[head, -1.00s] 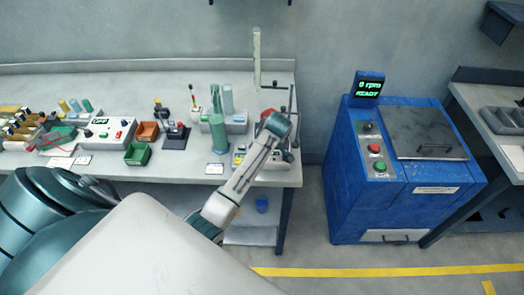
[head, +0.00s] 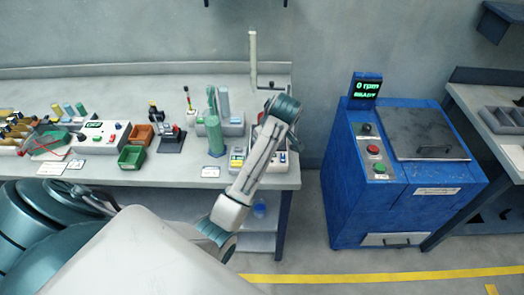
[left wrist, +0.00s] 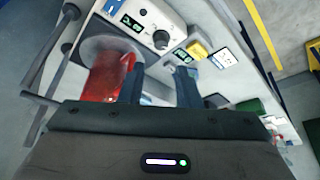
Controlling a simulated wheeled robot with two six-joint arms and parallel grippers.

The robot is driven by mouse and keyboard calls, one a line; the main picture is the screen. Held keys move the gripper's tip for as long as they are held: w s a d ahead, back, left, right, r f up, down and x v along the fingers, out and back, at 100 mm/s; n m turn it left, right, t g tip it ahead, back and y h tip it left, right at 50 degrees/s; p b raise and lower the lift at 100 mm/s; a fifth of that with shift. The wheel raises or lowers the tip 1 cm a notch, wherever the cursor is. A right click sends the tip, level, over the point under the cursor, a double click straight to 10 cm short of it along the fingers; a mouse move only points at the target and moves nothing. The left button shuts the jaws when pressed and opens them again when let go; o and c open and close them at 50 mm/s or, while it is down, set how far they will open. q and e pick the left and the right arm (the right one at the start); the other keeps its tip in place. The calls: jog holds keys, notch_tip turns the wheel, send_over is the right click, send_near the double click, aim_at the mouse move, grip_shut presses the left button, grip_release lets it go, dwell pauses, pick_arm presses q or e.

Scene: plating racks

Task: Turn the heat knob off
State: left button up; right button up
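In the left wrist view a white hot-plate unit (left wrist: 152,22) shows a lit green display (left wrist: 131,19) and a black knob (left wrist: 161,39) beyond my fingertips. A clear vessel of red liquid (left wrist: 108,75) stands beside my left finger. My left gripper (left wrist: 158,77) is open and empty, its two dark fingers apart and short of the black knob. In the head view my left wrist hides the gripper and most of the unit at the bench's right end. My right gripper is not in view.
A thin stand rod (head: 253,60) rises beside the unit. A yellow block (left wrist: 198,50) lies beside it. The bench (head: 110,174) also holds green bottles (head: 214,135), orange and green bins (head: 131,157) and a switch box (head: 103,138). A blue machine (head: 400,190) stands right, beyond a floor gap.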

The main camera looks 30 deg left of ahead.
pick_arm(q)
jog(key=shift+v, duration=0.95)
